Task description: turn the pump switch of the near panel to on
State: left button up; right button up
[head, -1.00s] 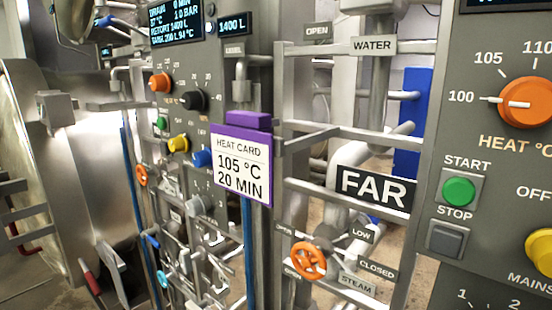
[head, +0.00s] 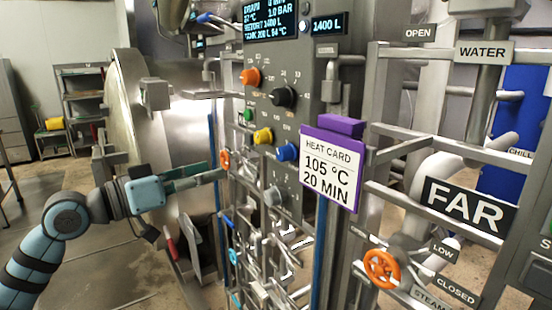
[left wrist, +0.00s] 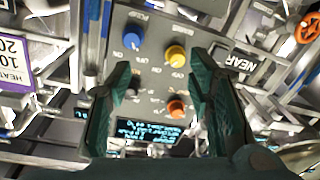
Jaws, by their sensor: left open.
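The near panel (head: 305,205) is grey and stands in the middle of the head view. A blue knob (head: 287,152), which looks like the pump switch, sits low among its controls, right of a yellow knob (head: 263,136). In the left wrist view the blue knob (left wrist: 133,31) shows upside down beside small labels; its setting is too small to tell. My left gripper (head: 208,176) is left of the panel, apart from the knob. Its two dark green fingers (left wrist: 160,72) are spread and empty, facing the panel in the left wrist view. My right gripper is out of view.
A purple-topped heat card (head: 331,172) sticks out right of the blue knob. Pipes and an orange valve wheel (head: 382,268) lie further right, with the FAR sign (head: 465,205). An orange knob (left wrist: 177,106) lies between the fingers. The floor at left is open.

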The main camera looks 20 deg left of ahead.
pick_arm(q)
notch_tip(320, 180, up, 2)
jog(key=s+d+m+h, duration=0.1)
jog(key=s+d, duration=0.1)
jog(key=s, duration=0.1)
jog(key=g+p, duration=0.1)
jog(key=p, duration=0.2)
send_near(279, 155)
jog(key=p+x, duration=0.1)
jog(key=x, duration=0.7)
jog(key=shift+s+d+r, duration=0.1)
jog(key=shift+d+r, duration=0.1)
jog(key=shift+w+d+f, duration=0.1)
jog(key=shift+w, duration=0.15)
